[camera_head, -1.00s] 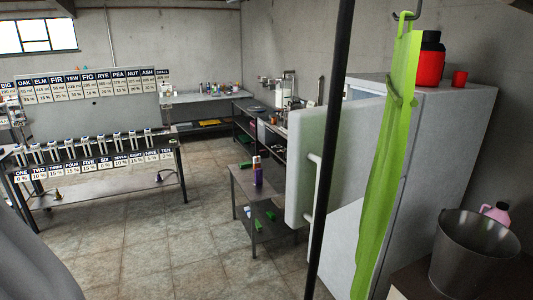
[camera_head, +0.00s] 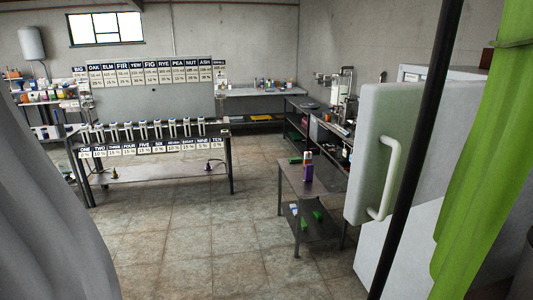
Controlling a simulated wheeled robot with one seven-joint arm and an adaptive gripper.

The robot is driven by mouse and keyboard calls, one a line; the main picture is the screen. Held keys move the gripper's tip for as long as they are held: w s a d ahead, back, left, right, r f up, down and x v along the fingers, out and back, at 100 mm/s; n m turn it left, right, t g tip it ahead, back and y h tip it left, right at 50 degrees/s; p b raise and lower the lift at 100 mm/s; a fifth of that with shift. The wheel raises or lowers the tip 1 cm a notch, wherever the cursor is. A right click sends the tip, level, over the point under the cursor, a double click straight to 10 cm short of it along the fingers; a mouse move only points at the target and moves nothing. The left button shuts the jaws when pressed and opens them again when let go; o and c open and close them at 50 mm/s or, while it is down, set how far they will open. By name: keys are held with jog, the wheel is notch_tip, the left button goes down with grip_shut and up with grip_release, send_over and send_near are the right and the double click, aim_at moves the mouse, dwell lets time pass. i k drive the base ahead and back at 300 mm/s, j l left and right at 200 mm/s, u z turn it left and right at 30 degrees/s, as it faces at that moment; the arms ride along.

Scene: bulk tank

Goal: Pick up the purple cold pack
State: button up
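No cold pack can be made out for certain. A small purple item (camera_head: 308,173) stands on top of the small metal table (camera_head: 290,180) right of centre, with an orange and white top or item against it; it is too small to tell what it is. The white fridge (camera_head: 425,215) is at the right, and its upper door (camera_head: 368,155) stands open toward me, hiding what is inside. My gripper is not in view.
Green and white items (camera_head: 317,215) lie on the small table's lower shelf. A dark pole (camera_head: 410,175) and a green hanging cloth (camera_head: 490,150) are close at right. A grey draped surface (camera_head: 50,200) fills the left edge. The tiled floor (camera_head: 190,255) ahead is clear.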

aim_at(309, 169)
jog(key=i+j, duration=0.15)
jog(key=i, duration=0.3)
jog(key=i+j, duration=0.1)
jog(key=i, duration=0.35)
jog(key=i+j, duration=0.15)
jog(key=i, duration=0.3)
